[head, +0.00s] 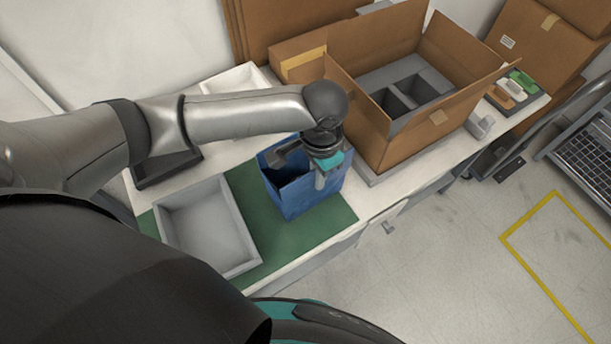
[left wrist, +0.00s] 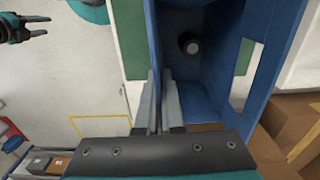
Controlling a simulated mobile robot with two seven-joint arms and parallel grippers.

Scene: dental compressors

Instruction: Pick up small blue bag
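The small blue bag (head: 305,193) stands upright on the green mat, its open top facing up. In the left wrist view I look down into the bag (left wrist: 202,75); a small dark cylindrical thing with a pale end (left wrist: 188,43) shows inside. My left gripper (head: 322,180) is over the bag's right rim. In the left wrist view its two fingers (left wrist: 160,80) are close together, one on each side of the bag's wall, shut on it. My right gripper (left wrist: 40,26) shows small in the left wrist view, away from the bag, with its fingers apart.
A grey open tray (head: 208,228) sits left of the bag on the green mat (head: 285,235). A large open cardboard box (head: 400,145) with grey inserts stands close on the right. A white tray (head: 235,78) is behind. Floor is free in front of the bench.

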